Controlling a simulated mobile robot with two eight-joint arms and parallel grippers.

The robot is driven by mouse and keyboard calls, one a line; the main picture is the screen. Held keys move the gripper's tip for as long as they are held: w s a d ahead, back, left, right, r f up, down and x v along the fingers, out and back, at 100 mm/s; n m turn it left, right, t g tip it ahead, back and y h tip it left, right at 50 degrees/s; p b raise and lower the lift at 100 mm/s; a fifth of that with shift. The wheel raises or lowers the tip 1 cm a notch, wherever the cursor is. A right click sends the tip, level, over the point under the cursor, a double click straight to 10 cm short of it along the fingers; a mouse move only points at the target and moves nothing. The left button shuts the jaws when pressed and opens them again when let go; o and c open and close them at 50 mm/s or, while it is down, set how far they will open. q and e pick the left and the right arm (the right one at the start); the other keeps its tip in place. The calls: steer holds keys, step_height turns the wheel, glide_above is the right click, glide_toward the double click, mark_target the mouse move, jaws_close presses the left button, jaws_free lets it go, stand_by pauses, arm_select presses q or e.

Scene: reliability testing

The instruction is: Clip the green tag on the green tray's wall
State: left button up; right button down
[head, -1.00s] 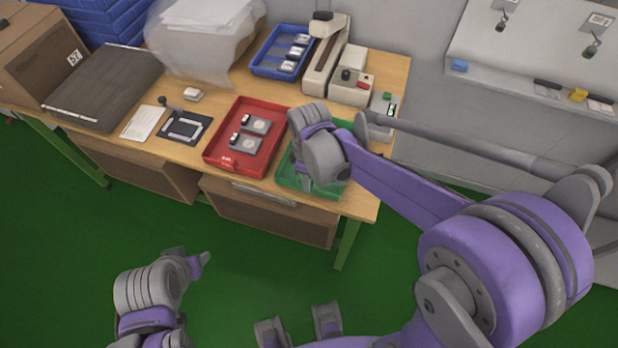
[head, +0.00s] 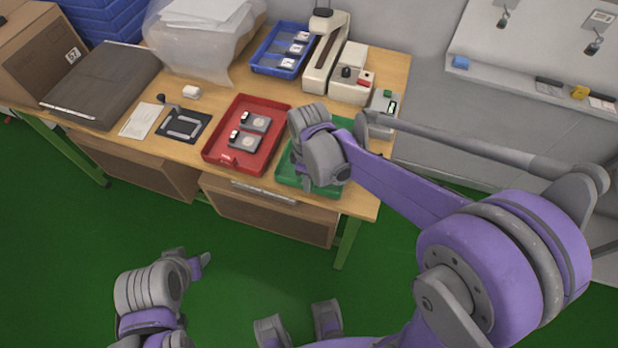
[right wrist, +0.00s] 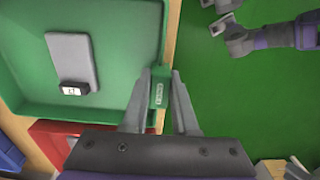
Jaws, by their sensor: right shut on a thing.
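The green tray (head: 284,176) stands at the front right of the table, partly hidden behind my right arm. In the right wrist view, the tray (right wrist: 125,20) holds a grey plate-like part (right wrist: 72,58) with a small black-and-white piece at its end. My right gripper (right wrist: 160,84) is shut on the green tag (right wrist: 159,93), which bears a small white label. The tag is at the tray's wall on the table-edge side; whether it grips the wall I cannot tell. In the head view my right gripper (head: 306,184) is over the tray. My left gripper (head: 203,262) hangs off the table; its jaws are unclear.
A red tray (head: 211,153) with two grey parts stands left of the green tray. A blue tray (head: 262,62), a beige device (head: 326,55) and a small box with knobs (head: 350,88) stand behind. The table's front edge is close to the green tray.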

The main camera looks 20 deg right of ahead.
arm_select(q)
steer(key=shift+f, duration=0.15)
arm_select(e)
steer(key=shift+f, duration=0.25)
steer(key=c, duration=0.6)
jaws_free()
steer(key=shift+r, duration=0.1)
steer(key=shift+r+p, duration=2)
steer(key=shift+r, duration=1.5)
arm_select(q)
steer(key=r, duration=0.2)
steer(key=w+r, duration=0.1)
steer(key=r, duration=0.2)
steer(key=shift+w+r, duration=0.1)
steer(key=shift+w, duration=0.1)
arm_select(e)
steer(key=s+d+r+m+t, duration=0.2)
steer(key=s+d+m+t, duration=0.3)
steer(key=s+m, duration=0.6)
steer(key=shift+s+d, duration=0.55)
steer(key=shift+s, duration=0.6)
